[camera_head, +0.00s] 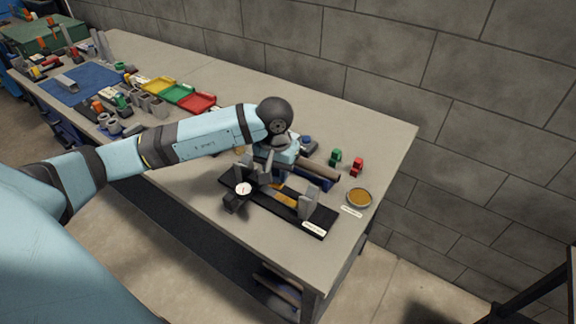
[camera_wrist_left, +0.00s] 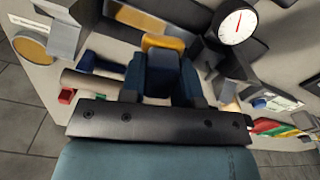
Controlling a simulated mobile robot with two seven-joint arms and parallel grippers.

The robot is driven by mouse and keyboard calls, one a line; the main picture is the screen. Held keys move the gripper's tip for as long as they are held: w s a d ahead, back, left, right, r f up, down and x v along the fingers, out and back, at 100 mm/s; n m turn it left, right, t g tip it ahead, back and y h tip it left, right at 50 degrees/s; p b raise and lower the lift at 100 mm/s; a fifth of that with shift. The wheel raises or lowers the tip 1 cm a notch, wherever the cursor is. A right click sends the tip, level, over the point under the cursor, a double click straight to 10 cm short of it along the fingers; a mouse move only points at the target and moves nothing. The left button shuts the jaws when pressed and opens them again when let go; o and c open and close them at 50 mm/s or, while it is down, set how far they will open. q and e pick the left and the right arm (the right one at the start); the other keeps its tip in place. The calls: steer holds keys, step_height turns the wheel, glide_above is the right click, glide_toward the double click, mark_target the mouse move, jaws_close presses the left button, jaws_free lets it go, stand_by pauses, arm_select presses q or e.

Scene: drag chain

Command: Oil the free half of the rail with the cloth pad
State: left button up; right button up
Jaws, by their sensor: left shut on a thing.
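The rail fixture is a long black base (camera_head: 240,201) with a grey upright block (camera_head: 308,200) near its right end and a yellowish strip (camera_head: 287,199) along its middle. A round white dial gauge (camera_head: 243,188) stands at its left part and shows in the left wrist view (camera_wrist_left: 238,27). In the head view the left gripper (camera_head: 270,172) is over the fixture, right of the dial. Whether the pad touches the rail is unclear. My right gripper is not in view.
A round dish of amber oil (camera_head: 358,198) stands right of the fixture, by the table edge. Green (camera_head: 336,158) and red (camera_head: 357,166) small parts and a brown cylinder (camera_head: 316,169) lie behind. Coloured trays (camera_head: 197,102) stand farther left.

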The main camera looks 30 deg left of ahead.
arm_select(q)
steer(key=shift+r+p, duration=0.35)
steer(key=shift+r, duration=1)
